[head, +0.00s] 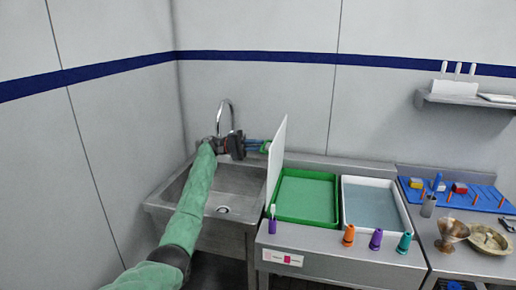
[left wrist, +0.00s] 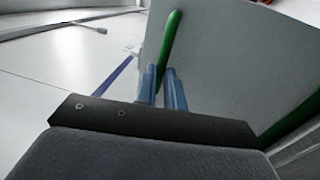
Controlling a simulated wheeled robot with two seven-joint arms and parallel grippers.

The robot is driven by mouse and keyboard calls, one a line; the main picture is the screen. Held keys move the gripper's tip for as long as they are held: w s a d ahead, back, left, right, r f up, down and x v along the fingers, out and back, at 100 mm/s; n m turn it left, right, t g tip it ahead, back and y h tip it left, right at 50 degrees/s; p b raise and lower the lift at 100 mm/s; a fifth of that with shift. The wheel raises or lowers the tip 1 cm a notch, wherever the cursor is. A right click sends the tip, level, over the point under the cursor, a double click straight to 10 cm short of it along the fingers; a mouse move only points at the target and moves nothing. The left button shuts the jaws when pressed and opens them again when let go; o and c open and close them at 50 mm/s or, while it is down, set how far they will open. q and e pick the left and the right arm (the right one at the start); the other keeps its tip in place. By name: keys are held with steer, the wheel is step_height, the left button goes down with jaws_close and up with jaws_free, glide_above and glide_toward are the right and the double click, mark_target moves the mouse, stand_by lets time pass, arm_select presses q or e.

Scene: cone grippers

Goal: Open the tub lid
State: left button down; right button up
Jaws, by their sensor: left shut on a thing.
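The tub lid (head: 277,165) is a pale panel standing up steeply at the left edge of the green tub (head: 306,223), so the tub is open and its green inside shows. In the left wrist view the lid (left wrist: 235,60) fills the upper right, with a green bar handle (left wrist: 172,35) on its face. My left gripper (head: 263,146) reaches over the sink to the lid's left face. In the left wrist view its blue fingers (left wrist: 165,88) are shut on the handle. My right gripper is in neither view.
A metal sink (head: 226,185) with a tap (head: 225,115) lies under my left arm. A white tub (head: 375,205) stands right of the green one. Orange, purple and teal cones (head: 376,240) stand along the front counter edge. A shelf (head: 465,98) hangs at right.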

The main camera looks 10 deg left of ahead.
arm_select(q)
steer(key=shift+f, duration=0.1)
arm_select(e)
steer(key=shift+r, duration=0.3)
arm_select(q)
steer(key=c, duration=1.5)
jaws_free()
steer(key=shift+a, duration=0.1)
